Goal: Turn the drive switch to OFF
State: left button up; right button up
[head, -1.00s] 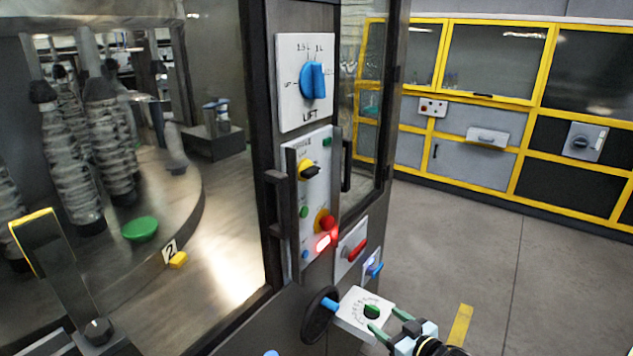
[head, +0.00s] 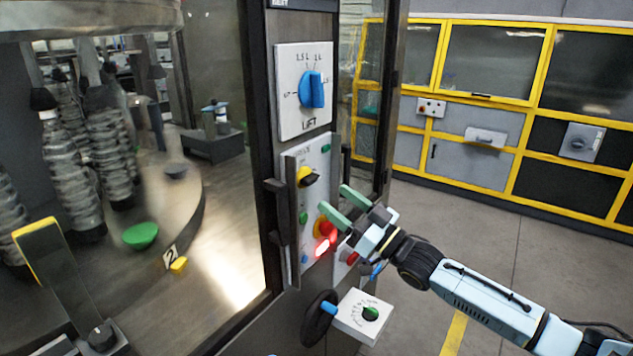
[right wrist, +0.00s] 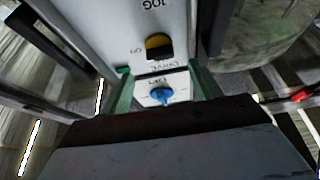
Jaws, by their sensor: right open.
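The drive switch (head: 306,177) is a yellow round base with a black knob, high on the white control panel (head: 315,160). In the right wrist view the drive switch (right wrist: 158,46) appears upside down, with "DRIVE" and "ON" lettering beside it; its exact setting is hard to read. My right gripper (head: 337,202) is open and empty, its green fingers pointing at the panel, lower and to the right of the switch, apart from it. In the right wrist view the gripper (right wrist: 160,70) has its fingertips spread either side, near the drive lettering. My left gripper is out of view.
A blue lift knob (head: 312,90) sits above the panel. A red button (head: 325,228) and a lit red lamp (head: 322,247) are close below my right fingers. A dark vertical handle (head: 292,205) stands along the panel's left edge. Open floor (head: 480,235) lies right.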

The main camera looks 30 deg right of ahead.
aim_at(308, 179)
jog(key=p+x, duration=0.1)
jog(key=x, duration=0.5)
jog(key=shift+w, duration=0.3)
jog(key=shift+a, duration=0.15)
jog(key=c, duration=1)
